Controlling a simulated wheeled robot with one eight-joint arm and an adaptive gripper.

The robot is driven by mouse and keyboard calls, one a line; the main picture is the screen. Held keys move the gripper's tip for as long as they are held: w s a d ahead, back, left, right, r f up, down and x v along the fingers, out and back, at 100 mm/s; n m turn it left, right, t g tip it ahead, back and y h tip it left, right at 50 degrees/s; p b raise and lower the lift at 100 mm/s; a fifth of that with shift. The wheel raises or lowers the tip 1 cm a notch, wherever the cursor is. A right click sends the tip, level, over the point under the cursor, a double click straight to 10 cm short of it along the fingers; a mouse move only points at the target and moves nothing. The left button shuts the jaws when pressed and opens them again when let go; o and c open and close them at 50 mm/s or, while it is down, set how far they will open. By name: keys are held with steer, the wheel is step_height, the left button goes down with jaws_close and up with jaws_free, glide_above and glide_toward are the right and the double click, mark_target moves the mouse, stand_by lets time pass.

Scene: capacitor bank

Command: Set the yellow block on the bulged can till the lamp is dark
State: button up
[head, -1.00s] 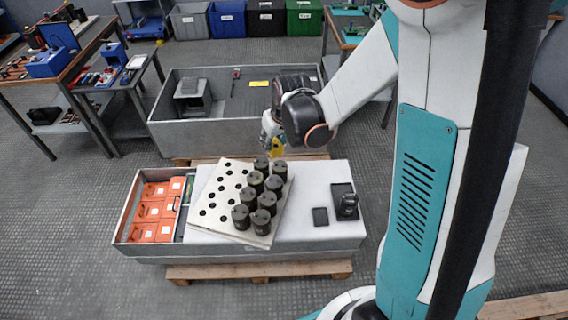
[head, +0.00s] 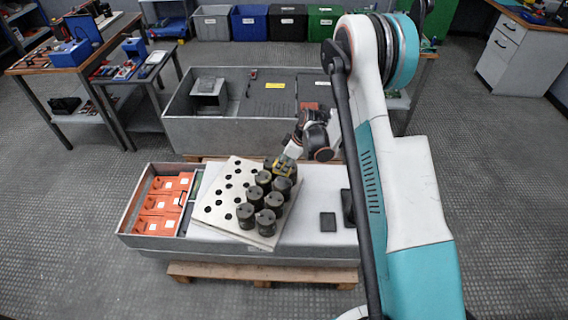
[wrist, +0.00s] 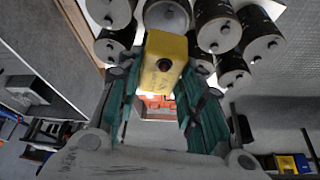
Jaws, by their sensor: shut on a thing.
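The yellow block (head: 286,168) is in my gripper (head: 283,161), over the back right of the group of black cans (head: 275,201). In the wrist view the block (wrist: 165,52), with a dark round mark on its face, sits between the green finger pads of my gripper (wrist: 160,85). Several cans with grey ends (wrist: 218,32) surround it closely. One can end (wrist: 167,17) beside the block looks wider than the others, but I cannot tell for sure which can is bulged. I cannot tell whether the block touches a can. I cannot make out a lamp.
The cans stand on a tilted pale plate with dark holes (head: 222,203). An open bin of orange boxes (head: 160,205) is at the left. A small dark square pad (head: 328,222) lies at the right. A grey tray (head: 240,130) is behind. My arm hides part of the right side.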

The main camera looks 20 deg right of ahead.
steer(key=shift+f+b, duration=0.85)
steer(key=shift+f, duration=1.25)
steer(key=shift+f, duration=0.75)
stand_by(0.6)
steer(key=o, duration=1.2)
steer(key=shift+o, duration=0.2)
steer(key=shift+s, duration=0.1)
